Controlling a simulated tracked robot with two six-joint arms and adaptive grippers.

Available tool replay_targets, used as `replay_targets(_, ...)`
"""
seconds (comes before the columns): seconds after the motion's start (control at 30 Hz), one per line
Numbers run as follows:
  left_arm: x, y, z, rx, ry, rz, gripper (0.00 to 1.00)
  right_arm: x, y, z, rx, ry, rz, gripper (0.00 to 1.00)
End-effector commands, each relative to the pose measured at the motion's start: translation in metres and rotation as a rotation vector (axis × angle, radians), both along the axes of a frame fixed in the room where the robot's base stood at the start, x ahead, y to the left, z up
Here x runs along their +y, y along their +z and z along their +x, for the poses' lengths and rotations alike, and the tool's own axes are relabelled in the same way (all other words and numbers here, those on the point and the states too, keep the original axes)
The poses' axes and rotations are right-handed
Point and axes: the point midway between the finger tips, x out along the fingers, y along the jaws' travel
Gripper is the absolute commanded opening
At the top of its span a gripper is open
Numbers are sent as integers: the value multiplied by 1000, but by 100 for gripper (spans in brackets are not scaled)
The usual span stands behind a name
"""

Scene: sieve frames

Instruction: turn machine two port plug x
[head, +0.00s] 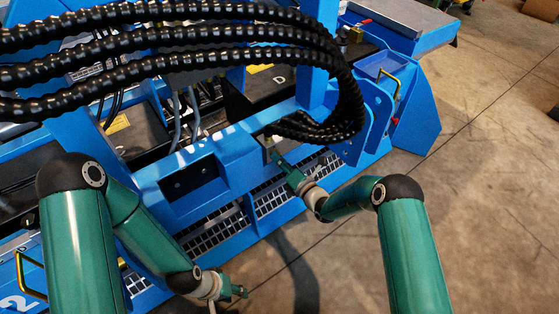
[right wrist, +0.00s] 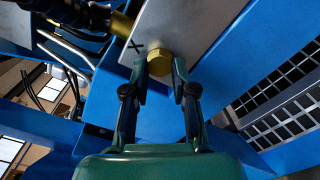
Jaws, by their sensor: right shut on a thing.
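The port plug X is a brass hex-headed plug (right wrist: 160,64) on a grey metal block (right wrist: 190,28), beside a black X mark, in the right wrist view. My right gripper (right wrist: 160,73) has its two fingers on either side of the plug head and is shut on it. In the head view my right gripper (head: 276,158) reaches the blue machine (head: 240,140) below the black hoses, and the plug is too small to make out there. My left gripper (head: 238,292) hangs low at the bottom, in front of the machine and away from the plug; its finger opening is unclear.
Thick black ribbed hoses (head: 180,62) arch across the machine and come down close to my right gripper. A brass fitting (right wrist: 122,22) sits left of the plug. Metal grilles (head: 290,186) run along the machine's lower side. Concrete floor (head: 480,190) is open at the right.

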Motion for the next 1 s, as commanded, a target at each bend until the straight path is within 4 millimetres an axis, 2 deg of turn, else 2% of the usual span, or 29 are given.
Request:
replay_targets(0.5, 0, 0, 0, 0, 0, 0, 40, -4, 0, 2, 267, -11, 366, 0)
replay_targets(1.0, 0, 1, 0, 0, 0, 0, 40, -5, 0, 2, 369, -14, 505, 0)
